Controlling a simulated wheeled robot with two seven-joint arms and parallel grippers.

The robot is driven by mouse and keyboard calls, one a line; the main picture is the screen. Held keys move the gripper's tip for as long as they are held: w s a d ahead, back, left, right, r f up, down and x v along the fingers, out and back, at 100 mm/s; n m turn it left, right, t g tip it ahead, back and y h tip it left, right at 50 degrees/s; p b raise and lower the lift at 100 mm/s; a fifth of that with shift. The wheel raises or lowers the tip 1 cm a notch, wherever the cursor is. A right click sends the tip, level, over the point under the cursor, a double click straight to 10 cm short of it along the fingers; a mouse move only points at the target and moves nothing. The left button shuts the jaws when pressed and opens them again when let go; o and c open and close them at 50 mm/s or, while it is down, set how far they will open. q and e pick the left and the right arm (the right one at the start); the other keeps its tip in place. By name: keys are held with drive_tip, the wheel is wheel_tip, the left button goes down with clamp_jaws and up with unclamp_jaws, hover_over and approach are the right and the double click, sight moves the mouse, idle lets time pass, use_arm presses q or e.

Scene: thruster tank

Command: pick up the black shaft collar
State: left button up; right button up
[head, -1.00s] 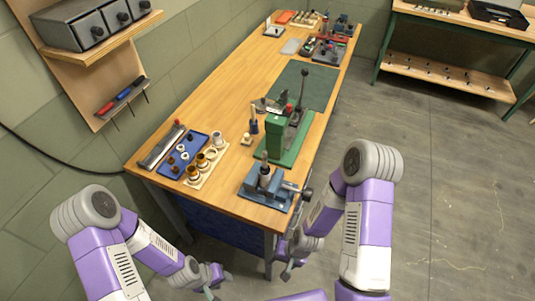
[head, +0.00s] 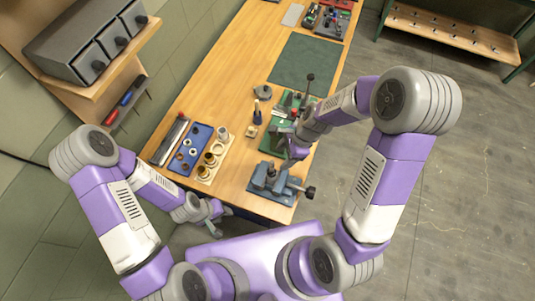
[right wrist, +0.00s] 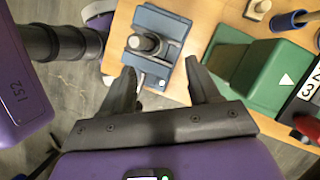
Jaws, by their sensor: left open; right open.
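A blue tray (head: 176,163) on the left part of the bench holds several small rings. A small dark ring (head: 194,131) near its far end looks like the black shaft collar, but it is too small to be sure. My right gripper (head: 290,145) is over the bench by the green press, well right of the tray. In the right wrist view its open, empty jaws (right wrist: 158,78) point toward a blue vise (right wrist: 170,22) with a grey shaft. My left gripper (head: 216,208) is open and empty, off the bench's near edge.
A wooden block (head: 206,174) with brass rings stands beside the tray. The green press (head: 276,132) and the blue vise, also in the head view (head: 262,180), fill the bench's near right.

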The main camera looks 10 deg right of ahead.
sight(275, 171)
drive_tip(key=a+f, duration=0.1)
drive_tip(key=f, duration=0.1)
drive_tip(key=s+a+f, duration=0.1)
drive_tip(key=f, duration=0.1)
drive_tip(key=a+f, duration=0.1)
drive_tip(key=f, duration=0.1)
drive_tip(key=shift+s+f, duration=0.1)
drive_tip(key=shift+s, duration=0.2)
drive_tip(key=c, duration=1.1)
